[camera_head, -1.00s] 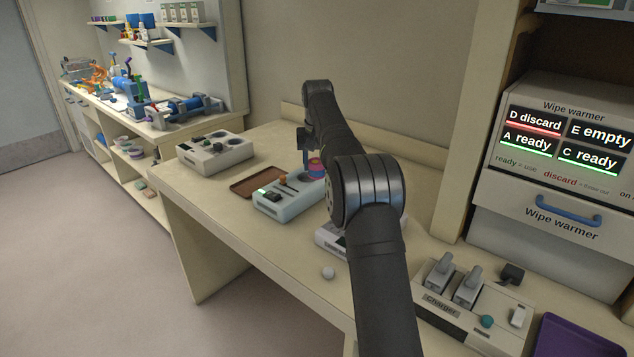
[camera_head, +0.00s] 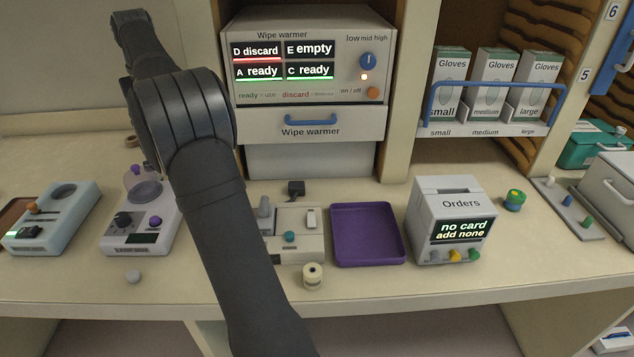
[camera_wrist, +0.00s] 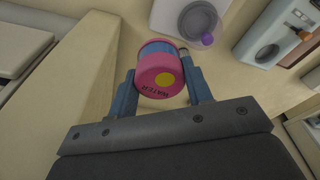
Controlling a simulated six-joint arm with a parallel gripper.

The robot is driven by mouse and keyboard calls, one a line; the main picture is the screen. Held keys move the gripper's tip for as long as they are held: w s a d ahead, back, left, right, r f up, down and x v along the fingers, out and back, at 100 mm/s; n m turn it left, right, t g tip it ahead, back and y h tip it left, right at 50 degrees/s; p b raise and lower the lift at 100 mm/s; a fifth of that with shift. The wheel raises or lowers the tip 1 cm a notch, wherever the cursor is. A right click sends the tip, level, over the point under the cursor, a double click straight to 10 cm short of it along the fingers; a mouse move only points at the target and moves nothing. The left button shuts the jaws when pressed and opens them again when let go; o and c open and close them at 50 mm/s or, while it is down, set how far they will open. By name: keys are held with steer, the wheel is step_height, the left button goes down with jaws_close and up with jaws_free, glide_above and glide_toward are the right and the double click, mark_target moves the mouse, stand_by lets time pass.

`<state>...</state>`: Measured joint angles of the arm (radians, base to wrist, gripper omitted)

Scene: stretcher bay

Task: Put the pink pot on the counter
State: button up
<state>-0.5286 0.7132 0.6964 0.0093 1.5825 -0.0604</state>
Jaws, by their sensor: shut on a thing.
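The pink pot (camera_wrist: 160,82) has a blue band, a yellow dot and dark lettering that I cannot read surely. In the wrist view it sits between the two fingers of my gripper (camera_wrist: 163,88), which is shut on it. The pot looks held above the pale surface below. In the head view my arm hides the gripper and the pot. The counter (camera_head: 520,265) is a long cream worktop running across the head view.
On the counter stand a light blue device (camera_head: 52,222), a white device with a clear dome (camera_head: 135,225), a charger (camera_head: 300,245), a purple tray (camera_head: 367,258) and an orders box (camera_head: 450,205). A small cream roll (camera_head: 313,278) is near the front.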

steer(key=s+d+f+m+h, duration=0.1)
steer(key=s+d+f+m, duration=0.2)
steer(key=d, duration=2.2)
steer(key=s+d+m, duration=0.3)
steer(key=d+m, duration=0.1)
steer(key=d, duration=2.1)
steer(key=s+d+f+m+h, duration=0.1)
steer(key=s+d+f+m, duration=0.2)
steer(key=d, duration=2.1)
steer(key=s+d+m, duration=0.3)
steer(key=s+d, duration=0.7)
steer(key=d, duration=0.4)
steer(key=s+d+f+m, duration=0.1)
steer(key=s+d+f, duration=0.25)
steer(key=s, duration=0.45)
steer(key=s+d+f+m, duration=0.25)
steer(key=s+d, duration=0.25)
steer(key=s, duration=0.4)
steer(key=shift+n, duration=0.35)
steer(key=w+f, duration=0.2)
steer(key=w, duration=0.1)
steer(key=w+f, duration=0.3)
steer(key=w, duration=0.1)
steer(key=w+f, duration=0.2)
steer(key=w, duration=0.2)
steer(key=shift+w+d+f, duration=0.25)
steer(key=shift+d+f, duration=0.05)
steer(key=shift+f, duration=0.05)
steer(key=shift+w+f, duration=0.1)
steer(key=shift+f, duration=1.95)
